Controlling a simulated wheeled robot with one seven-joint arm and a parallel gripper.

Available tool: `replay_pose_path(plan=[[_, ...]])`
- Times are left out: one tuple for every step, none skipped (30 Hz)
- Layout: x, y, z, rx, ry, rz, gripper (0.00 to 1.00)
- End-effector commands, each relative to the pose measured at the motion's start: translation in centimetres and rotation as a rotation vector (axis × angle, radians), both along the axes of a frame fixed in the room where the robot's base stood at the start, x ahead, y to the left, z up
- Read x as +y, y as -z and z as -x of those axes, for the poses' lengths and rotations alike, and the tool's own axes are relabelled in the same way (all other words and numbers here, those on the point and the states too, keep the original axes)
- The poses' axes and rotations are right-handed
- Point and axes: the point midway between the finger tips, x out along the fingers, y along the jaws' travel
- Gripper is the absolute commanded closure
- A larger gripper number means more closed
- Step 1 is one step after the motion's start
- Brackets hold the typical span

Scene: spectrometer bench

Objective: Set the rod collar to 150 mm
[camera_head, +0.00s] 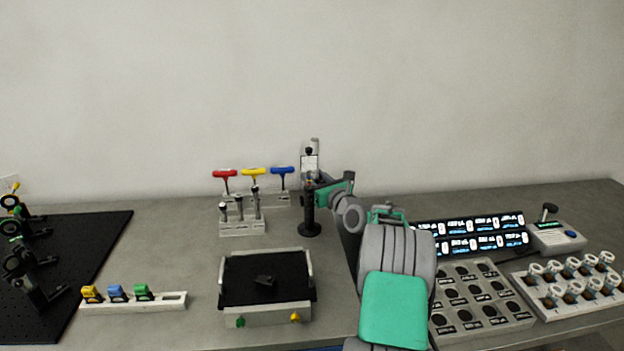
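A dark upright post (310,217) on a round black foot stands near the back middle of the bench. A pale block with dark parts (310,163) shows at its upper part, with a grey rod end above it. I cannot make out which part is the rod collar, and no scale is readable. My gripper (313,190) reaches in from the right at the post's mid height and overlaps it in view. Its fingers are too small and partly hidden to tell open from shut, or whether they touch the post.
A rack with red, yellow and blue T-handles (254,172) and a small post holder (242,228) stand left of the post. A black-topped tray (267,283) is in front. Displays (470,234) and a socket block (478,300) are at right.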

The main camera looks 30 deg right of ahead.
Motion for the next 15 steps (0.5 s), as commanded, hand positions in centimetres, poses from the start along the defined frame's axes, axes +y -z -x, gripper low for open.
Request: replay_pose_path(plan=[[0.03, 0.00, -0.01, 0.000, 0.000, 0.000, 0.86], [0.03, 0.00, -0.01, 0.000, 0.000, 0.000, 0.88], [0.04, 0.00, -0.01, 0.000, -0.001, 0.000, 0.91], [0.04, 0.00, -0.01, 0.000, -0.001, 0.000, 0.94], [0.04, 0.00, -0.01, 0.000, -0.001, 0.000, 0.96], [0.05, 0.01, -0.01, 0.000, -0.001, 0.000, 1.00], [0.05, 0.00, -0.01, 0.000, -0.001, 0.000, 1.00], [0.06, 0.01, -0.02, 0.000, -0.001, 0.000, 1.00], [0.06, 0.01, -0.02, 0.000, -0.001, 0.000, 1.00], [0.06, 0.01, -0.02, 0.000, -0.001, 0.000, 1.00], [0.07, 0.01, -0.02, 0.000, -0.001, 0.000, 1.00], [0.07, 0.01, -0.02, 0.000, -0.001, 0.000, 1.00], [0.07, 0.01, -0.02, 0.000, -0.001, 0.000, 1.00], [0.08, 0.01, -0.02, 0.000, -0.001, 0.000, 1.00], [0.08, 0.01, -0.02, 0.000, -0.001, 0.000, 1.00]])
